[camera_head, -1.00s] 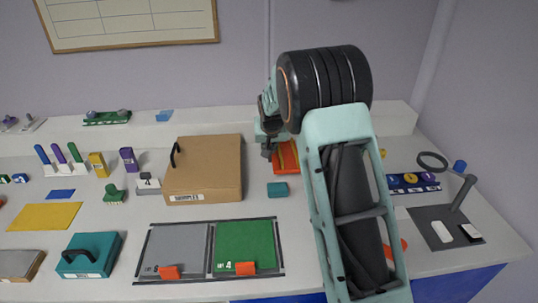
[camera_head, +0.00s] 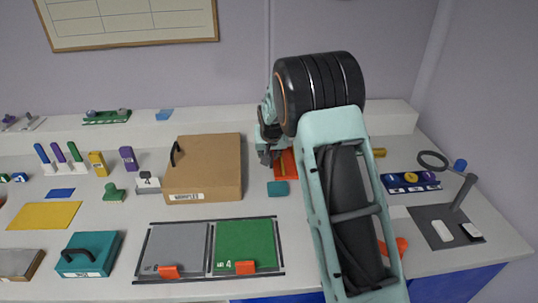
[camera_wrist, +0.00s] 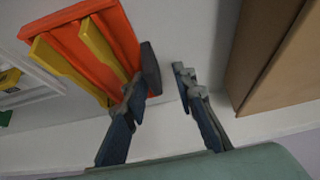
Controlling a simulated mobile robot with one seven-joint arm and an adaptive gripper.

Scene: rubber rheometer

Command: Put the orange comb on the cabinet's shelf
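My gripper (camera_head: 267,158) is in the head view, left of the big black wheel-like arm joint and right of the brown box. The wrist view shows its two fingers (camera_wrist: 162,78) apart with nothing between them. An orange piece with yellow bars (camera_wrist: 88,45) lies beyond the left finger; in the head view it (camera_head: 287,165) is partly hidden by my arm. I cannot tell if it is the comb. Another orange piece (camera_head: 401,246) shows at my arm's right edge, partly hidden. No open cabinet shelf is clearly recognisable.
A brown box (camera_head: 215,170) stands left of my gripper and at right in the wrist view (camera_wrist: 275,60). A small teal block (camera_head: 277,188) lies by the orange-and-yellow piece. Grey and green mats (camera_head: 240,245) with orange clips lie in front. A raised ledge (camera_head: 220,120) runs behind.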

